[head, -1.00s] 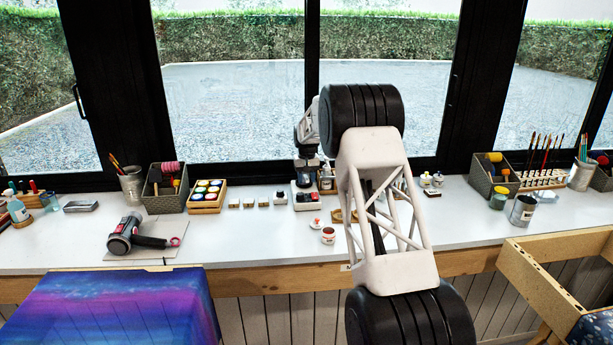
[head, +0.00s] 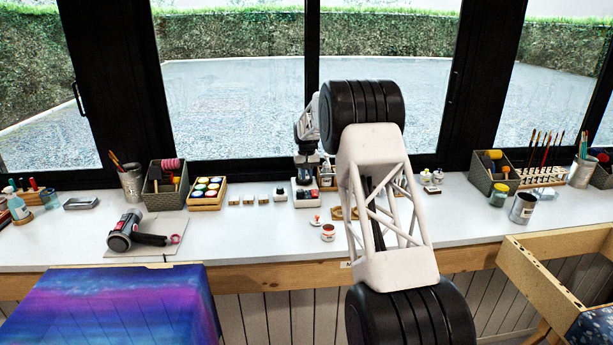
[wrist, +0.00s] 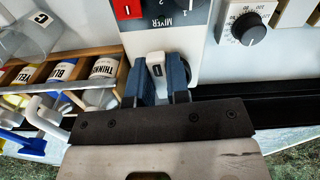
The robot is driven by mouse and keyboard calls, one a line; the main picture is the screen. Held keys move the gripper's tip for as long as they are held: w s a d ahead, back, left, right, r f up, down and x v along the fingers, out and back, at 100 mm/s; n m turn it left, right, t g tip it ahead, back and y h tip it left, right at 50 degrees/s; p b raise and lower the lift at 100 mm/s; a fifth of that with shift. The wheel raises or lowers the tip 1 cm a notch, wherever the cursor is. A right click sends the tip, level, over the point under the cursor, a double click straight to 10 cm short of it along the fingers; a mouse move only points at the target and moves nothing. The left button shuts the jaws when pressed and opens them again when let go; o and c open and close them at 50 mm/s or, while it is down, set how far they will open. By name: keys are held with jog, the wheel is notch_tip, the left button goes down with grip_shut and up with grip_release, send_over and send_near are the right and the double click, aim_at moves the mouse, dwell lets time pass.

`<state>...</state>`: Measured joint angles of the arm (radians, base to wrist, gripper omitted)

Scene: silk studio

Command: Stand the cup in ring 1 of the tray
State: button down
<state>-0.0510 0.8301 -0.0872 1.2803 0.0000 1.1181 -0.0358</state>
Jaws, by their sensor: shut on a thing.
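In the head view, a small white cup (head: 328,232) with a reddish-brown top stands on the white counter, left of my arm. A wooden tray (head: 337,213) lies just behind it, partly hidden by my arm; no ring number can be read. My gripper (wrist: 161,73) has two blue fingers shut on a narrow white part (wrist: 156,66) with a dark slot. That part is at the front of a white device marked MIXER (wrist: 172,38). The wrist view does not show the cup or the tray. In the head view, the fingertips are too small to make out.
A wooden rack (wrist: 115,65) of labelled bottles stands close left of my gripper in the wrist view. A device with a black knob (wrist: 250,28) is at the right. A paint-jar tray (head: 207,192) and tool baskets stand farther along the counter.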

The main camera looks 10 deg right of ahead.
jog(key=shift+r, duration=0.8)
jog(key=shift+r, duration=0.1)
jog(key=shift+s+d+r, duration=0.2)
jog(key=shift+s+r, duration=0.3)
jog(key=shift+s, duration=0.1)
jog(key=shift+s+d+r, duration=1.1)
jog(key=shift+s+r, duration=1)
jog(key=shift+s, duration=2.4)
jog(key=shift+s+d+r, duration=1.1)
jog(key=shift+s+r, duration=1)
jog(key=shift+s, duration=2.4)
jog(key=w+a+f, duration=0.1)
jog(key=w+f, duration=0.2)
jog(key=w, duration=0.3)
jog(key=w+a+f, duration=0.2)
jog(key=w+f, duration=0.1)
jog(key=w, duration=0.4)
jog(key=w+a+f, duration=0.1)
jog(key=w+f, duration=0.2)
jog(key=w, duration=0.3)
jog(key=shift+w+a+f, duration=0.15)
jog(key=shift+a, duration=0.25)
jog(key=shift+s, duration=0.2)
